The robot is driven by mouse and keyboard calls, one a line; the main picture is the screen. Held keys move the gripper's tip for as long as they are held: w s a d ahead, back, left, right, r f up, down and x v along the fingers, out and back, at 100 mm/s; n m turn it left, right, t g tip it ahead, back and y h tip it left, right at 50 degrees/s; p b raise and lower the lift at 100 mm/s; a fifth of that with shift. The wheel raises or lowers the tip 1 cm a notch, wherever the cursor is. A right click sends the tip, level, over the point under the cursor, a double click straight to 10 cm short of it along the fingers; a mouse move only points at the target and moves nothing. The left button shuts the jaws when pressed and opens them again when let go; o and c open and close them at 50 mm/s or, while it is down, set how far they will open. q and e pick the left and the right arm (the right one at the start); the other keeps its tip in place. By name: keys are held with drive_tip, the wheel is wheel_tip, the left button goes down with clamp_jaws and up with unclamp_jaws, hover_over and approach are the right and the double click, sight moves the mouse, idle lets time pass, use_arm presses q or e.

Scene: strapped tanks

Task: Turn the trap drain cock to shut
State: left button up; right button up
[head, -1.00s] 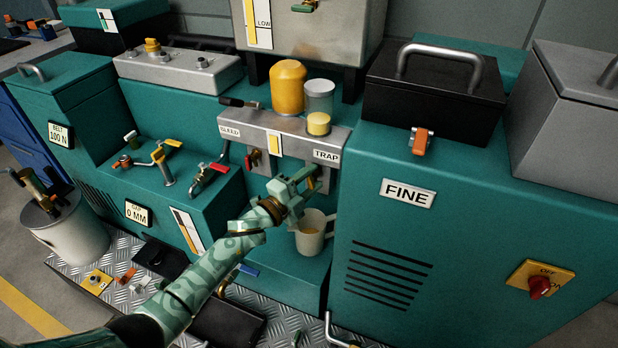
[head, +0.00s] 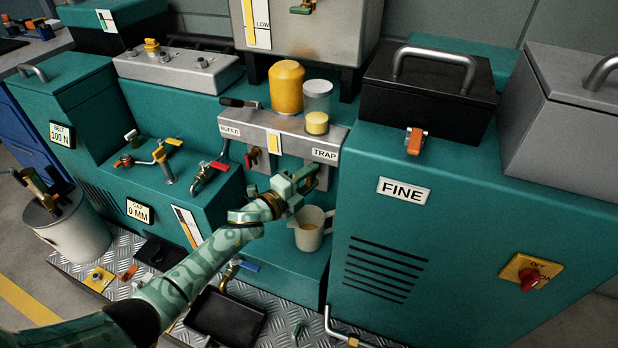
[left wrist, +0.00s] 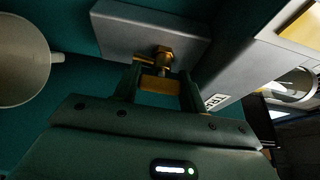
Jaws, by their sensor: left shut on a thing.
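The trap drain cock (left wrist: 162,58) is a small brass valve on a grey block under the TRAP label (head: 325,154). In the left wrist view its brass handle lies between my fingers. My left gripper (head: 306,182) is at the cock and shut on its handle; its fingers also show in the left wrist view (left wrist: 160,88). In the head view my gripper hides most of the cock, and I cannot tell its angle there. My right gripper is not in view.
A jug (head: 311,228) with yellowish liquid stands just below and right of my gripper; its pale round shape is at the left of the wrist view. The FINE cabinet (head: 385,230) closes the right side.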

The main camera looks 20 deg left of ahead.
use_arm(q)
drive_tip(key=o, duration=0.9)
drive_tip(key=shift+f, duration=0.2)
drive_tip(key=shift+o, duration=0.4)
drive_tip(key=shift+r, duration=0.1)
drive_tip(key=shift+s, duration=0.1)
drive_tip(key=p+v, duration=0.5)
drive_tip(key=v, duration=1.1)
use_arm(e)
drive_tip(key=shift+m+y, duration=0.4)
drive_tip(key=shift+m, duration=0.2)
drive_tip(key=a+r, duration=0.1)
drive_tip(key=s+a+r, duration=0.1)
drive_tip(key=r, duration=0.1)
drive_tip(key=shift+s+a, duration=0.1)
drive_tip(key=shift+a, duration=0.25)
